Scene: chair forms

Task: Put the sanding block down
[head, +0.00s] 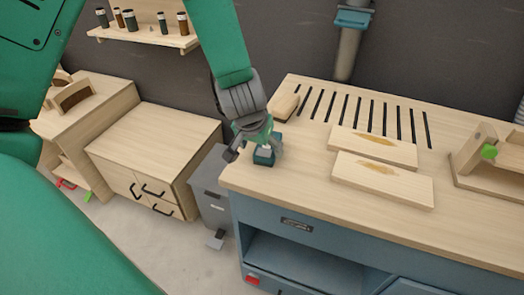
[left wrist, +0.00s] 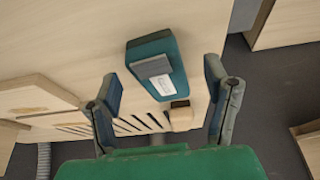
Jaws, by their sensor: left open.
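The sanding block (head: 263,157) is a small teal block with a grey and white patch on top. It appears to rest on the wooden bench top (head: 300,172), near its left front corner. My left gripper (head: 255,150) is just above it, open, pointing down. In the left wrist view the sanding block (left wrist: 155,62) lies between and beyond the spread fingers, with a visible gap on each side. Fingers partly hide the block in the head view. My right gripper is not in view.
A small wooden block (head: 284,107) lies behind the gripper, beside a row of dark slots (head: 360,112). Two pale boards (head: 382,178) lie to the right. A wooden fixture with a green knob (head: 488,152) stands far right. The bench's left edge is close to the gripper.

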